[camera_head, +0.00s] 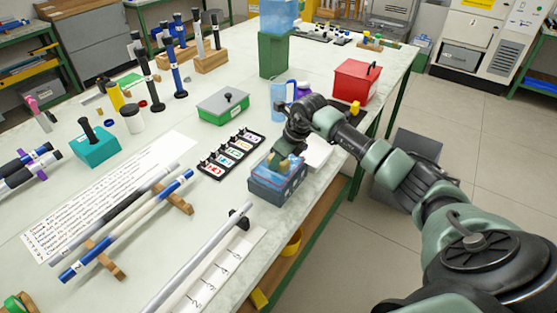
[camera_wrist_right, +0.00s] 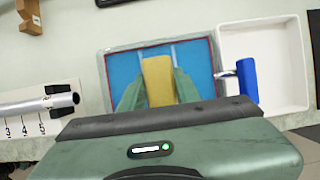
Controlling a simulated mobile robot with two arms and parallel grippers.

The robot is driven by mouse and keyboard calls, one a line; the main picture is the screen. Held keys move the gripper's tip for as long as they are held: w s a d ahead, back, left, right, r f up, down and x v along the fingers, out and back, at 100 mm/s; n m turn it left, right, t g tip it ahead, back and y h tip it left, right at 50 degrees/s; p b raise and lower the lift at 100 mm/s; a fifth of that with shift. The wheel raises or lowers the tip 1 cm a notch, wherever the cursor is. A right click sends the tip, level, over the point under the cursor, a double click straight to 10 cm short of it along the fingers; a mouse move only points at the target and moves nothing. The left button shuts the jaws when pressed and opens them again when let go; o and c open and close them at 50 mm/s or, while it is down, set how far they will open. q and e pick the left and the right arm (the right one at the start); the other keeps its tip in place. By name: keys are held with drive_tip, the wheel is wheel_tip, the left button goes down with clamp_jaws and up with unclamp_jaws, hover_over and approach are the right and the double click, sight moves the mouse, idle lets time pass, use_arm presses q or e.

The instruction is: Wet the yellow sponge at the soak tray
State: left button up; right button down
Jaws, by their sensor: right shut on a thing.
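The yellow sponge (camera_wrist_right: 158,80) is held between the fingers of my right gripper (camera_wrist_right: 158,92) in the right wrist view. The soak tray (camera_head: 262,194), a blue-grey box with a blue inside, is directly below the gripper; its blue inside also shows in the wrist view (camera_wrist_right: 122,68). In the head view my right gripper (camera_head: 285,162) reaches down over the tray, and the sponge is mostly hidden there. I cannot tell whether the sponge touches the water. My left gripper is not in view.
A white tray (camera_wrist_right: 300,104) adjoins the soak tray, with a blue-handled thing (camera_wrist_right: 247,80) at its edge. A strip of labelled cards (camera_head: 231,157), a green box (camera_head: 222,105) and a red box (camera_head: 355,81) stand nearby. A silver rod (camera_head: 197,262) lies near the front edge.

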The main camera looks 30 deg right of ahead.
sight(272, 156)
drive_tip(key=shift+s+f, duration=0.2)
drive_tip(key=shift+f, duration=0.1)
drive_tip(key=shift+r, duration=0.1)
drive_tip(key=shift+w+r+p, duration=0.2)
drive_tip(key=shift+r+p, duration=0.45)
drive_tip(key=shift+r, duration=0.2)
drive_tip(key=shift+r+p, duration=1.2)
drive_tip(key=shift+r, duration=1.1)
drive_tip(key=shift+r, duration=0.1)
drive_tip(key=shift+r+p, duration=1.2)
drive_tip(key=shift+r, duration=0.75)
